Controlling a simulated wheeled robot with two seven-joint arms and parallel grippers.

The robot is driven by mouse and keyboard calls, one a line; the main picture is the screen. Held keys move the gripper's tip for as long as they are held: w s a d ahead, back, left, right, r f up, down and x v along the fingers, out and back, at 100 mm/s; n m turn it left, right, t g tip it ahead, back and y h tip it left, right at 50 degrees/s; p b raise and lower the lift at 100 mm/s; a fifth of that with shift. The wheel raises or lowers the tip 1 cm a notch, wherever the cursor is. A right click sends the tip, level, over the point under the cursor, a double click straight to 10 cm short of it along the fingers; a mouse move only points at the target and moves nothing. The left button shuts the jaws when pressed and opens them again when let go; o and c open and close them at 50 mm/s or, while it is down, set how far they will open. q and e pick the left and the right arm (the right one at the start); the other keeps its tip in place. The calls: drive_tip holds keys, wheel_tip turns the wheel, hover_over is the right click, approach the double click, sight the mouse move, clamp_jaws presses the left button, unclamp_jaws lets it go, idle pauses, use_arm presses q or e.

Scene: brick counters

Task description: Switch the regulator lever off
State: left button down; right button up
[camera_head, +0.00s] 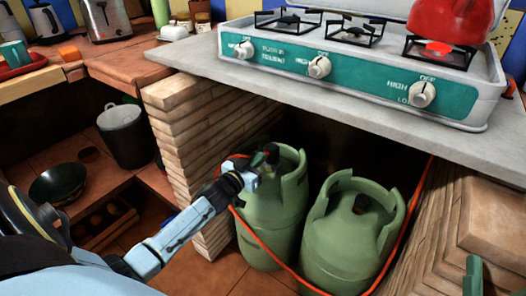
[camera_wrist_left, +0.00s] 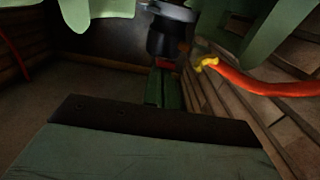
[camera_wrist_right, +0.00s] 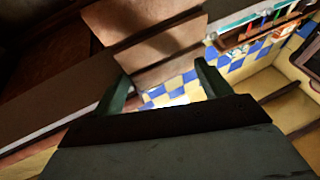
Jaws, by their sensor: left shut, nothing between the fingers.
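Two green gas bottles stand under the counter, the left bottle (camera_head: 272,215) and the right bottle (camera_head: 345,235). A dark regulator (camera_head: 271,153) sits at the top of the left bottle, inside its collar. In the left wrist view the regulator (camera_wrist_left: 166,40) is just beyond the fingertips, with a small red part, perhaps the lever, low on it. My left gripper (camera_head: 258,172) is shut and empty at the regulator; its fingers (camera_wrist_left: 165,88) partly cover the red part, and I cannot tell whether they touch. My right gripper (camera_wrist_right: 163,82) is open and empty, away from the bottles.
An orange hose (camera_head: 250,238) with a yellow clamp (camera_wrist_left: 207,63) runs from the regulator around the bottles. A brick pillar (camera_head: 190,140) stands left of them. Above is the counter slab (camera_head: 200,58) with a stove (camera_head: 285,55) and red kettle (camera_head: 450,20). A pot (camera_head: 122,135) stands at left.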

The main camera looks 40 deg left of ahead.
drive_tip(key=shift+t+y, duration=0.4)
drive_tip(key=shift+t, duration=0.2)
drive_tip(key=r, duration=0.1)
drive_tip(key=s+r, duration=0.1)
drive_tip(key=r, duration=0.1)
drive_tip(key=s+r, duration=0.1)
drive_tip(key=r, duration=0.1)
drive_tip(key=shift+s+d+r, duration=0.1)
drive_tip(key=shift+d, duration=0.05)
drive_tip(key=shift+c, duration=0.2)
drive_tip(key=shift+f, duration=0.65)
drive_tip(key=shift+c, duration=0.3)
drive_tip(key=f+g+p, duration=0.1)
drive_tip(key=f+g+h+p, duration=0.1)
drive_tip(key=f+g, duration=0.1)
drive_tip(key=f+g+p, duration=0.1)
drive_tip(key=f+g, duration=0.1)
drive_tip(key=shift+d+h, duration=0.4)
use_arm(q)
drive_tip(key=s+f, duration=0.7)
drive_tip(key=shift+s+p, duration=0.2)
drive_tip(key=shift+p, duration=0.1)
use_arm(e)
drive_tip(key=f+g, duration=0.2)
drive_tip(key=f+h, duration=0.1)
drive_tip(key=f, duration=0.1)
drive_tip(key=shift+s+d+g, duration=0.35)
drive_tip(key=shift+s+g, duration=0.05)
use_arm(q)
drive_tip(key=shift+d, duration=0.1)
